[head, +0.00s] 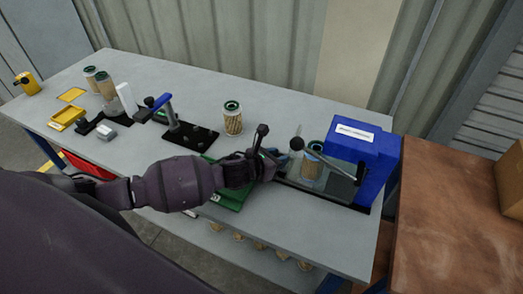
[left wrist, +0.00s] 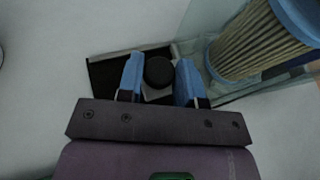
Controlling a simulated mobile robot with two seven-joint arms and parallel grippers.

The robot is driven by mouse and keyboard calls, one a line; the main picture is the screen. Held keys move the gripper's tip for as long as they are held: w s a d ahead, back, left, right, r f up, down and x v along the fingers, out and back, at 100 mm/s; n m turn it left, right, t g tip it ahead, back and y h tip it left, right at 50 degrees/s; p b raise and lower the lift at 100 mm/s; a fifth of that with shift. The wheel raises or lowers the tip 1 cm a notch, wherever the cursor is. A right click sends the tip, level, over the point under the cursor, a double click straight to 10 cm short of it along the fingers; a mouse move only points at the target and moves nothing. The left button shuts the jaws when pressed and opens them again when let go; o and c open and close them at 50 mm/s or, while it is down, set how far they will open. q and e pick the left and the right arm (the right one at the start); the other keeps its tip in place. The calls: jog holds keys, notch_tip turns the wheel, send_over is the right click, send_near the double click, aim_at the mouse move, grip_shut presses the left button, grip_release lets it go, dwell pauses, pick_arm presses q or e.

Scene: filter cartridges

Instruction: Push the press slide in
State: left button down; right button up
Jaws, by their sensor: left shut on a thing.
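The blue press (head: 362,150) with a white label stands at the right end of the grey table. Its slide (head: 280,172) extends out to the left. My left gripper (head: 272,154) is at the slide's outer end. In the left wrist view its blue fingers (left wrist: 158,68) stand on both sides of a round black knob (left wrist: 160,74) and are shut on it. My right gripper is out of view.
A green tray (head: 232,198) lies under my left forearm. A cartridge (head: 232,118) and a black fixture plate (head: 190,135) stand left of the press. A brown table (head: 450,220) is at right.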

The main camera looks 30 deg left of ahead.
aim_at(302, 173)
pick_arm(q)
jog(key=d, duration=0.4)
jog(key=d+p, duration=0.1)
jog(key=d, duration=0.3)
jog(key=shift+w, duration=0.2)
jog(key=c, duration=1.2)
grip_release()
jog(key=shift+o, duration=0.5)
jog(key=shift+d, duration=0.1)
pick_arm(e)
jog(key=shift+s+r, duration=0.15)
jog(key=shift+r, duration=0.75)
pick_arm(q)
jog(key=shift+s, duration=0.1)
